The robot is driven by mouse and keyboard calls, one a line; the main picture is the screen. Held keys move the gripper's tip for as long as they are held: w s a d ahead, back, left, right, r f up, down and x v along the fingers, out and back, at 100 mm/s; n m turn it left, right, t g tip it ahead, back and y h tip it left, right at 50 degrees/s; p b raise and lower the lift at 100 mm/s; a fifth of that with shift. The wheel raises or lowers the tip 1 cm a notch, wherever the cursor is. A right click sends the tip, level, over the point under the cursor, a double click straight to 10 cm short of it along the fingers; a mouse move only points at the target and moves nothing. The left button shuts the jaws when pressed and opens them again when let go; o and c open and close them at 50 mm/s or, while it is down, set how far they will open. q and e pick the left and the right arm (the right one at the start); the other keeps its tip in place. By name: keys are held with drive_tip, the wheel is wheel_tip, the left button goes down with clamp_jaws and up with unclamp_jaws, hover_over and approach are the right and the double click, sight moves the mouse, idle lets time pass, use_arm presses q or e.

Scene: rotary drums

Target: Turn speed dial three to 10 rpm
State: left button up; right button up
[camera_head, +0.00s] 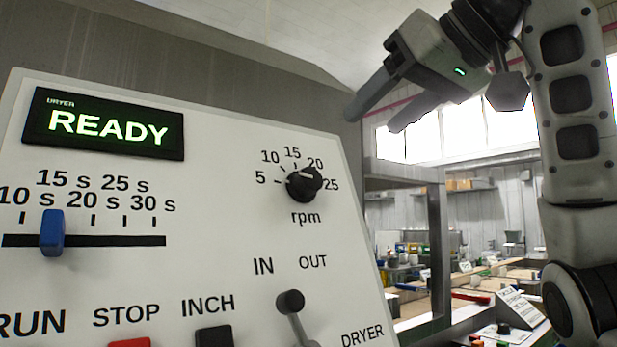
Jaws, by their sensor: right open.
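A black rpm dial (304,183) sits on a pale, tilted panel (225,240) labelled DRYER. Its scale runs 5, 10, 15, 20, 25. A light pointer line shows on the knob, but its exact reading is hard to tell; it looks to be toward the 20 to 25 side. No number three shows by this dial. My right gripper (373,117) is open and empty, up and to the right of the dial, apart from the panel. Its arm comes in from the right. My left gripper is not in view.
The panel also carries a green READY display (108,124), a blue slider (52,233), a red STOP button (130,342), a black INCH button (213,336) and an IN/OUT lever (291,303). Another small panel with a black knob (503,328) stands at lower right.

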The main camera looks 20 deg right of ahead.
sight(313, 176)
drive_tip(key=p+x, duration=0.3)
drive_tip(key=x, duration=1.1)
drive_tip(key=shift+w+a+f, duration=0.15)
drive_tip(key=shift+w+f, duration=0.05)
drive_tip(key=shift+f, duration=0.05)
drive_tip(key=c, duration=1)
